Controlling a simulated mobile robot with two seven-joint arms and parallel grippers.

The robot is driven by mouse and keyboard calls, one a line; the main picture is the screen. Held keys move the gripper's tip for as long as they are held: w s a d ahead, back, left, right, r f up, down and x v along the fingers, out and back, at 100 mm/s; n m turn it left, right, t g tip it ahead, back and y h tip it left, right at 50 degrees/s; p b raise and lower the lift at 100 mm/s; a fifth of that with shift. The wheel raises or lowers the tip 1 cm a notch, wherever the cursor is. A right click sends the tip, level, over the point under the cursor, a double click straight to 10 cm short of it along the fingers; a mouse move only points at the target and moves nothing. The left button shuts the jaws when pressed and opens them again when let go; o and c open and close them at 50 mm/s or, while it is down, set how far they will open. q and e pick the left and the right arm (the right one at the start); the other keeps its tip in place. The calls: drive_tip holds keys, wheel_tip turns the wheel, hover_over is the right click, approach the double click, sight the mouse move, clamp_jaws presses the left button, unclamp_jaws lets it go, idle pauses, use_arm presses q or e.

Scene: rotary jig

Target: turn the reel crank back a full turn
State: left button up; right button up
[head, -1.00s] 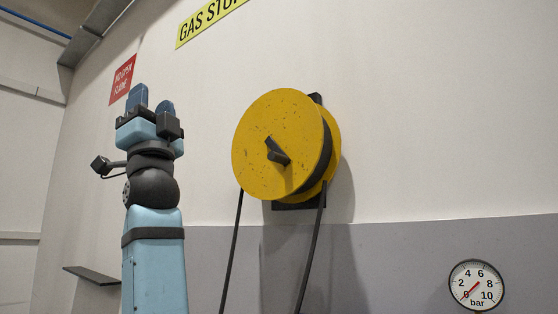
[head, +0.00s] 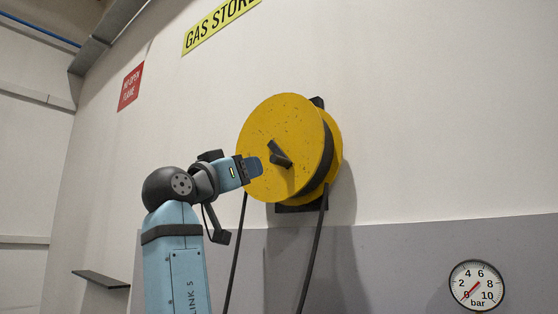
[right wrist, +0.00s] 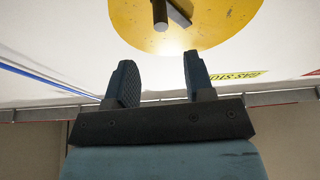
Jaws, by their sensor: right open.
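The yellow reel (head: 285,150) is mounted on the wall, with a dark crank (head: 280,154) on its front face. My right gripper (head: 256,168) is just left of the crank in the head view, its fingers pointing toward it. In the right wrist view the reel (right wrist: 190,22) fills the top, and the dark crank (right wrist: 172,12) shows at the top edge. There my right gripper (right wrist: 158,78) is open and empty, its two fingers apart and clear of the crank. My left gripper is out of view.
A dark hose or cable (head: 311,250) hangs from the reel. A pressure gauge (head: 477,286) sits low on the wall at right. A small dark shelf (head: 101,279) juts out at lower left. A yellow sign (head: 221,24) and a red sign (head: 130,87) are above. The wall right of the reel is bare.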

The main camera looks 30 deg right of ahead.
sight(272, 162)
drive_tip(key=p+x, duration=0.2)
drive_tip(key=x, duration=0.9)
drive_tip(key=shift+d+r+p, duration=0.2)
drive_tip(key=shift+d+p, duration=0.05)
drive_tip(key=shift+p, duration=0.1)
drive_tip(key=shift+w+d+r, duration=0.2)
drive_tip(key=shift+w+d, duration=0.1)
drive_tip(key=shift+d, duration=0.3)
drive_tip(key=shift+c, duration=0.5)
clamp_jaws()
